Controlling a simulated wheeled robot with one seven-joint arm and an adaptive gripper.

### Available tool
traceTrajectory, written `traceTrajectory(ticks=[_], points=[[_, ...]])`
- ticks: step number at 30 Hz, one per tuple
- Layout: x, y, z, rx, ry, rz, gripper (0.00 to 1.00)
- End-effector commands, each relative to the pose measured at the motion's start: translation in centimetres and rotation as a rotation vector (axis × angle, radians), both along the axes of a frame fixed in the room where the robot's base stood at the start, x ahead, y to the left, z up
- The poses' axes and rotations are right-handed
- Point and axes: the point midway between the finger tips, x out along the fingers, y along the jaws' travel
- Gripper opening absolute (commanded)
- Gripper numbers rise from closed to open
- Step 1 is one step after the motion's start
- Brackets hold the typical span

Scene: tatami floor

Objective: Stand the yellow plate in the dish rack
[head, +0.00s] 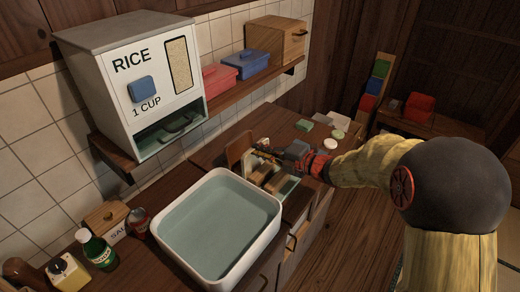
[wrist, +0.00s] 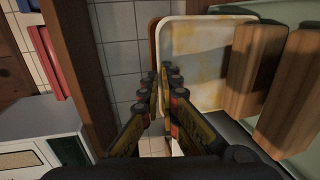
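The yellow plate (wrist: 205,50) is a pale, rounded square with worn yellow patches, seen in the wrist view. In the head view only a pale sliver shows beside my gripper (head: 292,158). In the wrist view my gripper (wrist: 165,82) has its fingers nearly together, one on each side of the plate's left edge; they look shut on it. What looks like the dish rack, thick wooden blocks (wrist: 256,68) in a pale green tray (wrist: 290,12), lies right of the plate. The blocks also show in the head view (head: 278,183). The plate's lower part is partly hidden by the fingers.
A brown upright board (head: 239,148) stands close behind the plate. A large white basin (head: 271,219) lies in front of the rack. A rice dispenser (head: 135,75) and a shelf with boxes (head: 252,62) line the wall. Small items (head: 330,144) sit on the counter beyond my gripper.

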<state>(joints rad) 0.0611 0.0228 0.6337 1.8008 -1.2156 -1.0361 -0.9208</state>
Motion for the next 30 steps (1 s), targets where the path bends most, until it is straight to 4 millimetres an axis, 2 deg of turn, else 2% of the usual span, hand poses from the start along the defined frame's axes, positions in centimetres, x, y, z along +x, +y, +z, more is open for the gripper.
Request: traceTrajectory(ticks=[3,16,25,30], points=[[0.0,0.0,-0.1,0.001,-0.001,0.000,0.00],[0.0,0.0,-0.2,-0.001,0.001,0.000,0.26],[-0.1,-0.1,-0.2,-0.001,0.002,0.000,0.26],[-1.0,-1.4,0.2,-0.001,0.001,-0.003,0.26]])
